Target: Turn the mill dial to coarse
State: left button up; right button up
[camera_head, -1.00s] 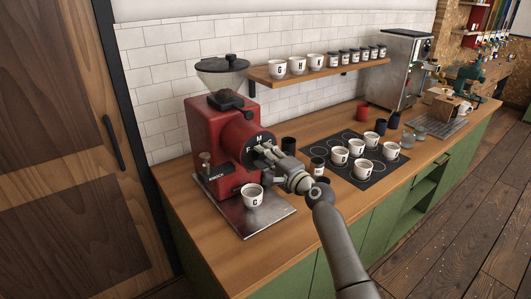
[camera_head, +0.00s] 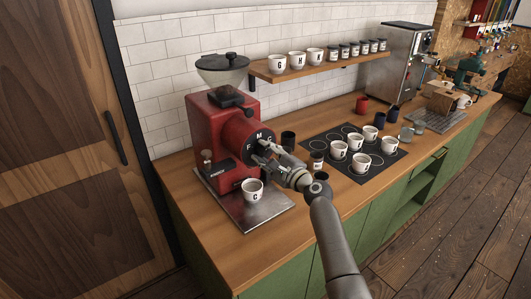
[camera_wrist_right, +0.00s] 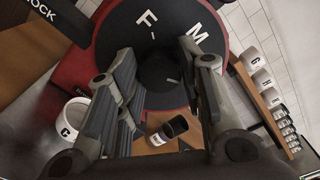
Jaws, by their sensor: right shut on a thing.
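The red mill (camera_head: 213,128) stands at the left end of the counter, with a clear hopper on top. Its dark round dial (camera_head: 249,148) faces front right and carries the letters F, M and C. In the right wrist view the dial face (camera_wrist_right: 122,32) shows F and M; C is out of sight. My right gripper (camera_head: 264,154) is at the dial, its fingers shut on either side of the central knob (camera_wrist_right: 160,75). A short pale line shows on the knob. Which letter it points to is hard to tell. My left gripper is not in view.
A white cup marked C (camera_head: 252,189) stands on the mill's metal tray (camera_head: 268,212), below the gripper. A dark canister (camera_head: 288,141) and a labelled jar (camera_head: 317,161) stand close to the right. Cups stand on a black mat (camera_head: 361,172); a shelf (camera_head: 300,73) hangs above.

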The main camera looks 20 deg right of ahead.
jog(key=shift+f, duration=0.1)
jog(key=o, duration=1)
jog(key=v, duration=1.2)
